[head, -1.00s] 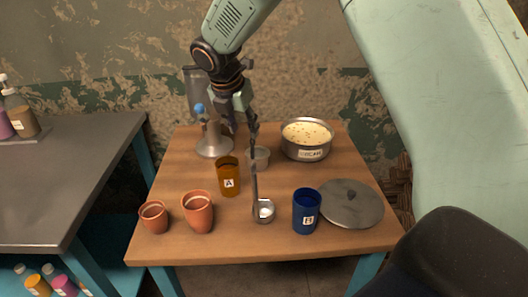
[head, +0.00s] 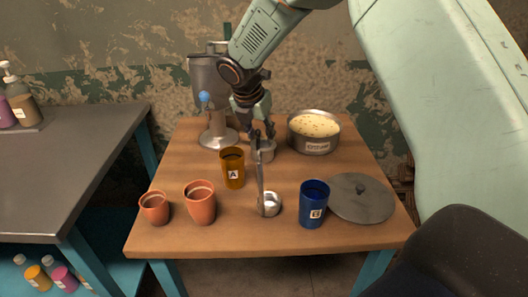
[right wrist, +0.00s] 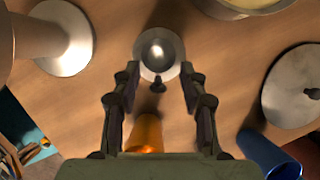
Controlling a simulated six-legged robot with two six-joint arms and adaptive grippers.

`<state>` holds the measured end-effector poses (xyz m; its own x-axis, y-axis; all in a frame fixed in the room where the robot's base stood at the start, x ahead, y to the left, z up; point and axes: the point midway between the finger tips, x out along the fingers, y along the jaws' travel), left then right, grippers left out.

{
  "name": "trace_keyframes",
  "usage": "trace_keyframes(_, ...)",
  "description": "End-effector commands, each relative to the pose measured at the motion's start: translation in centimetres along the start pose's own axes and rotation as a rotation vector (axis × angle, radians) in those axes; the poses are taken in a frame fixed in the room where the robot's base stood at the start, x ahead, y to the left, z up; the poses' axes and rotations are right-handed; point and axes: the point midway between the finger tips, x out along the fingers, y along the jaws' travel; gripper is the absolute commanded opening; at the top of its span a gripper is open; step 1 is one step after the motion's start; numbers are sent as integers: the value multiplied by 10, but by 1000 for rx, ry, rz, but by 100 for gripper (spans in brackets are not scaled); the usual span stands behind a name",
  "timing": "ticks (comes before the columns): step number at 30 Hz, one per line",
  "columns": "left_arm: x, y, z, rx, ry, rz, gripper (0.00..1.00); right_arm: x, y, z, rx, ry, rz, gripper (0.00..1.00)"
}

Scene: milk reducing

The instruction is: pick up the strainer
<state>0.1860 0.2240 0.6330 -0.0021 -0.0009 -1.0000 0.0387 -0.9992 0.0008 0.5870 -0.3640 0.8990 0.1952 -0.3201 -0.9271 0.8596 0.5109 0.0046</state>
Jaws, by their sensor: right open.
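A small round metal vessel, which looks like the strainer (head: 265,152), stands on the table behind the amber cup. In the right wrist view the strainer (right wrist: 158,45) shows from above as a round grey bowl with a dark knob or handle end on its near side. My right gripper (head: 263,132) is open just above it, fingers pointing down. In the right wrist view the open, empty fingers (right wrist: 160,72) lie on either side of the strainer's near part. Whether they touch it I cannot tell. My left gripper is out of view.
A ladle (head: 269,204) with an upright handle stands in front. Around are an amber cup (head: 232,170), blue cup (head: 314,206), two clay cups (head: 200,204) (head: 154,209), a lid (head: 361,199), a pot (head: 314,143) and a metal dispenser (head: 217,135).

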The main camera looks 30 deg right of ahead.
Motion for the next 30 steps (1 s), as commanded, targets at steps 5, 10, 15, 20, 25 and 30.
trace_keyframes(5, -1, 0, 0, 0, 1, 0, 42, -1, 1, 2, 0, -2, 1, 43)
trace_keyframes(10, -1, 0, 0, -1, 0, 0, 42, -1, 1, 2, 0, -1, 1, 29)
trace_keyframes(15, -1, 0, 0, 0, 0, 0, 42, -1, 1, 2, 0, -1, 1, 14)
trace_keyframes(20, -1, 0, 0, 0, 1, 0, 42, -1, 1, 2, 0, -1, 1, 1)
trace_keyframes(25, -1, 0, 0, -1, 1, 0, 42, -1, 1, 2, 0, -1, 1, 0)
trace_keyframes(30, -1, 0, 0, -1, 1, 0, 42, -1, 1, 2, 0, -1, 1, 0)
